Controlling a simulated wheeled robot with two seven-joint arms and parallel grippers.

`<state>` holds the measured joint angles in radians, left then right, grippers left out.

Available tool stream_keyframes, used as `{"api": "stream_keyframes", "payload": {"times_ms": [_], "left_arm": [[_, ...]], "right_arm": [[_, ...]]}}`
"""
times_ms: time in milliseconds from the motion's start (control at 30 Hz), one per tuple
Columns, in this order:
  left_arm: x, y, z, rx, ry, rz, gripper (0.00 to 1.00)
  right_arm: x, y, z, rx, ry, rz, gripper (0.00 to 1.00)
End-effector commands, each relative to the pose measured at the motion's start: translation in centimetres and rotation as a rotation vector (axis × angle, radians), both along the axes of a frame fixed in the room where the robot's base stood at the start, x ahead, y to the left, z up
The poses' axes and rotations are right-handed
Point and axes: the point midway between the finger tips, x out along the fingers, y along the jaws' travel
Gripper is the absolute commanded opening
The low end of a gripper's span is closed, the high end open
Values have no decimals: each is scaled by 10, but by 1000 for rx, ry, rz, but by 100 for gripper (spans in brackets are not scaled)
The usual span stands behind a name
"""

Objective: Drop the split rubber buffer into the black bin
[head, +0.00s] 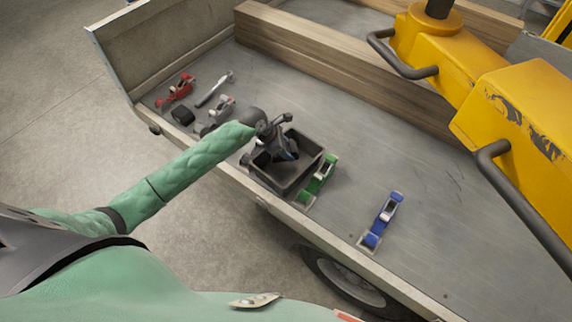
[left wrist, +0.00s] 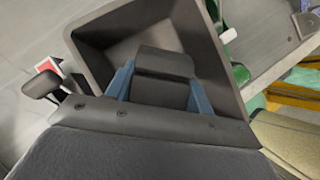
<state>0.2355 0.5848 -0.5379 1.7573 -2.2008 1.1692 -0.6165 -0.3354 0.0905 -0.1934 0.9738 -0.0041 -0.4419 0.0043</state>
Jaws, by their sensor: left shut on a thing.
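The black bin (head: 312,166) is an open square tray on the trailer bed, near its front edge. My left gripper (head: 288,150) is over the bin's opening. In the left wrist view its blue fingers (left wrist: 160,88) are shut on a dark block, the rubber buffer (left wrist: 166,64). I cannot make out a split in it. The bin's inner wall (left wrist: 108,45) shows around and beyond the block; whether the block touches the bin floor I cannot tell. My right gripper is not in view.
A green ratchet strap (head: 320,178) lies close against the bin's right side, a blue one (head: 382,218) farther right. Red (head: 176,90) and grey (head: 222,106) ones, a wrench (head: 212,90) and another black block (head: 182,116) lie left. Timber beams (head: 340,60) and yellow machinery (head: 515,110) are behind.

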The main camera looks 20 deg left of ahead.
Motion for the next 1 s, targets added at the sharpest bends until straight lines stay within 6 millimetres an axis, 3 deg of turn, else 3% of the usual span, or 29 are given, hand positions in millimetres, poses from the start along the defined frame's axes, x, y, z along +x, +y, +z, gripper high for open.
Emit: {"api": "stream_keyframes", "payload": {"times_ms": [100, 133, 233, 700, 800, 1000], "left_arm": [[0, 0, 1, 0, 0, 0, 22], [0, 0, 1, 0, 0, 0, 59], [0, 0, 1, 0, 0, 0, 78], [-3, 7, 8, 2, -1, -1, 78], [-6, 14, 18, 2, -2, -1, 78], [-12, 26, 41, 2, -3, -1, 78]], "right_arm": [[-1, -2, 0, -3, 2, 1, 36], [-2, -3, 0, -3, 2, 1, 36], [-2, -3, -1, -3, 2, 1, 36], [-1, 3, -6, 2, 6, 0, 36], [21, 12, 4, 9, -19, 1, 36], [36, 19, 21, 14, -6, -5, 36]]}}
